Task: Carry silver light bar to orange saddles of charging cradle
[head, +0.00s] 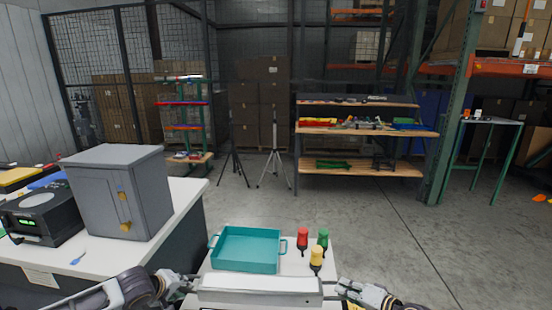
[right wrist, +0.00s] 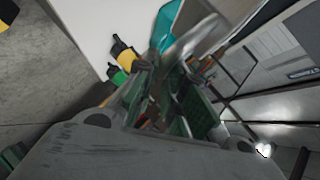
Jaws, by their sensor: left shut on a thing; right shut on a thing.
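The silver light bar (head: 260,289) lies level across the bottom of the head view, in front of the teal tray. My left gripper (head: 190,281) is shut on its left end. My right gripper (head: 338,289) is shut on its right end. In the right wrist view my right gripper (right wrist: 165,85) is at close range, and its fingertips are hard to make out. I cannot tell whether the bar touches the table beneath it. I cannot make out a charging cradle with orange saddles for certain.
A teal tray (head: 247,249) and red (head: 303,237), green (head: 323,238) and yellow (head: 316,257) capped bottles stand just beyond the bar. A grey cabinet (head: 118,195) stands on the left counter. Open floor lies ahead, before a wooden shelf unit (head: 360,171).

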